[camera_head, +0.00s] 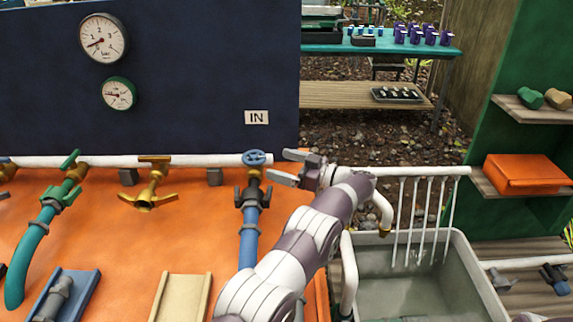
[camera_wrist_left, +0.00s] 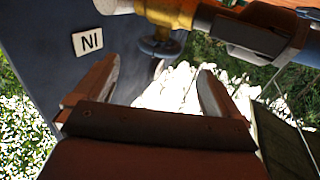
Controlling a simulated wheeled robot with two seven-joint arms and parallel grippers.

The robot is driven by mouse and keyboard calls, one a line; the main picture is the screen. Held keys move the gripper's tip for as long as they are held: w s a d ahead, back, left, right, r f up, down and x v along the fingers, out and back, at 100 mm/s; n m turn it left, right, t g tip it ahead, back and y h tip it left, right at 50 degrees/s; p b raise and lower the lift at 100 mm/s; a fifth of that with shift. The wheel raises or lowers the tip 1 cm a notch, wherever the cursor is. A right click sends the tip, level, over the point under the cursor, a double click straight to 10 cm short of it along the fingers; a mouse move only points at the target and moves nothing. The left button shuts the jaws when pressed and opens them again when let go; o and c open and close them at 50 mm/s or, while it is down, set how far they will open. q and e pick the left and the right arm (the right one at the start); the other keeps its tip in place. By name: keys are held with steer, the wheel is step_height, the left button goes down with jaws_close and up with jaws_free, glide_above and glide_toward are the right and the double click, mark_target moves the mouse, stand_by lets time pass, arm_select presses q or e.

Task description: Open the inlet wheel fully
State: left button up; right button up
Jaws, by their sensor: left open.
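The inlet wheel (camera_head: 257,158) is a small blue handwheel on a brass valve at the end of the white pipe, below the "IN" label (camera_head: 256,117). A blue hose runs down from this valve. My left gripper (camera_head: 278,165) is open and empty, just right of the wheel with its fingers pointing at it. In the left wrist view the wheel (camera_wrist_left: 160,47) shows beyond and between the two spread fingertips, apart from them. How far the wheel is turned cannot be told.
A brass tap (camera_head: 148,190) and a green-handled valve (camera_head: 66,185) stand left along the pipe. Two gauges (camera_head: 103,38) hang on the dark blue panel. A grey tub (camera_head: 480,285) with white drip pipes lies to the right. An orange box (camera_head: 525,174) sits on a shelf.

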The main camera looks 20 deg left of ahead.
mark_target(251, 152)
arm_select(q)
steer(key=s+a+r+m+t+b, duration=0.1)
steer(key=s+r+m+t+b, duration=0.25)
steer(key=r, duration=0.35)
step_height(251, 152, down, 7)
steer(key=s+m+t+h, duration=0.2)
steer(key=m+t, duration=0.1)
steer(key=t, duration=0.3)
steer(key=shift+n+g, duration=0.25)
steer(key=x, duration=0.8)
steer(key=b+x, duration=0.1)
steer(key=x, duration=0.3)
steer(key=shift+w+d, duration=0.25)
